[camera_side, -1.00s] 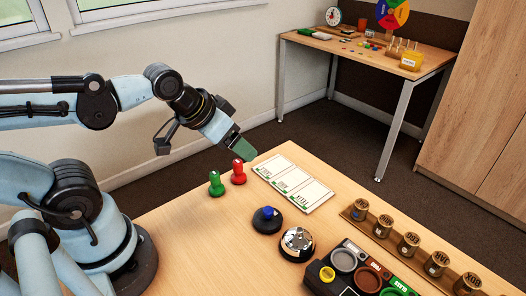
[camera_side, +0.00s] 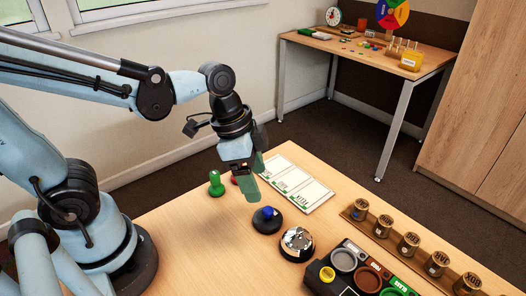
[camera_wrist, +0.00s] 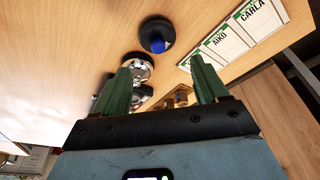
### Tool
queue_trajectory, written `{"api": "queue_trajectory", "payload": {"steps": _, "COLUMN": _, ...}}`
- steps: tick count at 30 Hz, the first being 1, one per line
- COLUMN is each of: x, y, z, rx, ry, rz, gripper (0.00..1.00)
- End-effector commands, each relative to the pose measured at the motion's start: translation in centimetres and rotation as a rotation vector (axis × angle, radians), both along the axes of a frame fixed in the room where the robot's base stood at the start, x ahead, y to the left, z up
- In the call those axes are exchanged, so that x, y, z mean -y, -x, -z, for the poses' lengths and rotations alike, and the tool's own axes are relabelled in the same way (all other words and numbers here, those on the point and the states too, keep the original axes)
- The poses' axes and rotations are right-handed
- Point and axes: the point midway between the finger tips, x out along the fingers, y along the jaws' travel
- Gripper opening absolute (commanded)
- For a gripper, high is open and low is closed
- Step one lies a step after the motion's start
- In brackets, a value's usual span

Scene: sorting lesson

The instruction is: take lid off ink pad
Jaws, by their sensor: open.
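The ink pad (camera_side: 260,226) is a low black round piece with a blue knob (camera_side: 268,211) on top. It stands on the table and also shows in the wrist view as a dark disc (camera_wrist: 151,27) with its blue knob. I cannot tell where its lid ends and its base begins. My gripper (camera_side: 254,182) points down, above and just behind the ink pad in the side view, apart from it. Its green fingers are open with nothing between them. In the wrist view, the ink pad lies beyond the fingertips (camera_wrist: 160,66).
A silver bell (camera_side: 297,240) stands close to the ink pad. A green stamp (camera_side: 216,185) and a partly hidden red one stand behind. Name cards (camera_side: 296,182), a rack of cups (camera_side: 410,243) and a black tray (camera_side: 317,286) lie rightward. The front table is clear.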

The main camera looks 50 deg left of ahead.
Motion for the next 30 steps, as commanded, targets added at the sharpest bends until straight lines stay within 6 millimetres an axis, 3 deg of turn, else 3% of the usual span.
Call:
{"api": "queue_trajectory", "payload": {"steps": 6, "x": 0.5, "y": -0.5, "z": 2.3, "rx": 0.001, "ry": 0.000, "rz": -0.001, "gripper": 0.73}}
{"api": "queue_trajectory", "payload": {"steps": 20, "x": 1.0, "y": -0.8, "z": 4.5, "rx": 0.002, "ry": 0.000, "rz": -0.002, "gripper": 0.73}}
{"api": "queue_trajectory", "payload": {"steps": 30, "x": 1.7, "y": -1.2, "z": 7.7, "rx": 0.002, "ry": 0.000, "rz": -0.002, "gripper": 0.73}}
